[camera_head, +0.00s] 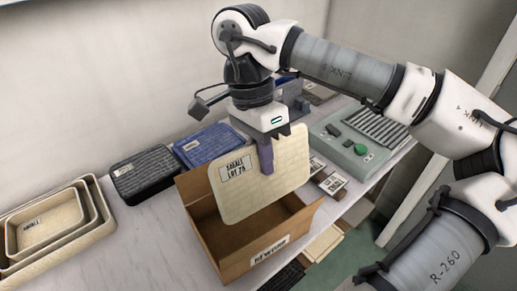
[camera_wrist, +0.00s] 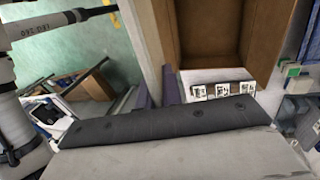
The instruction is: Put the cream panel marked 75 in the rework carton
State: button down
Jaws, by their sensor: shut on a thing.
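My gripper (camera_head: 266,158) points down and is shut on the cream panel (camera_head: 290,165) near its upper edge. The panel hangs upright, slightly tilted, with a white label that seems to read LOT 75. The open brown rework carton (camera_head: 232,262) stands below it on the bench, with a white label on its front. The panel's lower edge shows across the carton's opening; how deep it is cannot be told. In the wrist view my fingertips (camera_wrist: 156,88) pinch a thin pale edge of the panel (camera_wrist: 148,45), beside the carton (camera_wrist: 210,35).
Nested cream trays (camera_head: 92,228) stand at the left. A black tray (camera_head: 145,185) and a blue tray (camera_head: 205,145) lie behind the carton.

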notch_tip(320, 180, down, 23)
jog(key=b, duration=1.7)
jog(key=shift+r, duration=0.2)
jog(key=shift+f+b, duration=0.7)
jog(key=shift+b, duration=0.15)
dwell(0.4)
jog(key=c, duration=1.5)
grip_release()
jog(key=p+v, duration=0.1)
jog(key=v, duration=1.3)
jog(key=shift+s, duration=0.1)
